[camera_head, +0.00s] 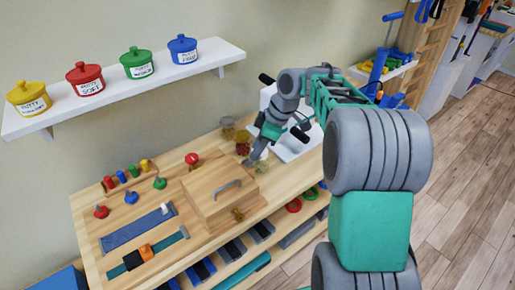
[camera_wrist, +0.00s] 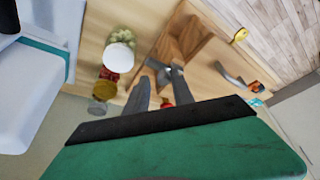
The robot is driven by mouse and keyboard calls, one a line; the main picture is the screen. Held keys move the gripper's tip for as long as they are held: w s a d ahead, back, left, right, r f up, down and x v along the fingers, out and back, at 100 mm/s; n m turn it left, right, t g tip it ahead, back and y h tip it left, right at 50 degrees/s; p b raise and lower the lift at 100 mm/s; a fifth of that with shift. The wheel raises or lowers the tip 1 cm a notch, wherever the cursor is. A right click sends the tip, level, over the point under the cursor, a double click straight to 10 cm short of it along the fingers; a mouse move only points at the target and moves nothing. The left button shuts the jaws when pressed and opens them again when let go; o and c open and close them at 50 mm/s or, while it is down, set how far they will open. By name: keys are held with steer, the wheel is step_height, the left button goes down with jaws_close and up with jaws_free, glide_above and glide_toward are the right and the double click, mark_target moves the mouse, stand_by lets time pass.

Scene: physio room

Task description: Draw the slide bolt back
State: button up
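No part is clearly marked as the slide bolt. On the wooden bench (camera_head: 90,235), a blue plate (camera_head: 138,229) carries a small white knob (camera_head: 167,209) near its right end. In front of it, a teal strip (camera_head: 170,244) carries an orange-and-black block (camera_head: 145,253). A small brass fitting (camera_head: 238,214) is on the front of the wooden box (camera_head: 205,205). My gripper (camera_head: 254,161) hangs at the bench's back right, beyond the box and apart from these parts. In the wrist view my gripper's fingers (camera_wrist: 161,76) are spread, with nothing clearly held.
The box has a grey handle (camera_head: 228,188). Small jars (camera_head: 228,128) stand behind it near my gripper. Coloured pegs and knobs (camera_head: 130,197) line the bench's back left. A shelf (camera_head: 130,95) with several putty pots hangs above. Trays sit under the bench.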

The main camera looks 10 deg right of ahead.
steer(key=shift+o, duration=0.8)
steer(key=shift+a, duration=0.2)
steer(key=p+v, duration=0.1)
steer(key=v, duration=0.6)
steer(key=shift+d+r, duration=0.2)
steer(key=shift+r, duration=0.15)
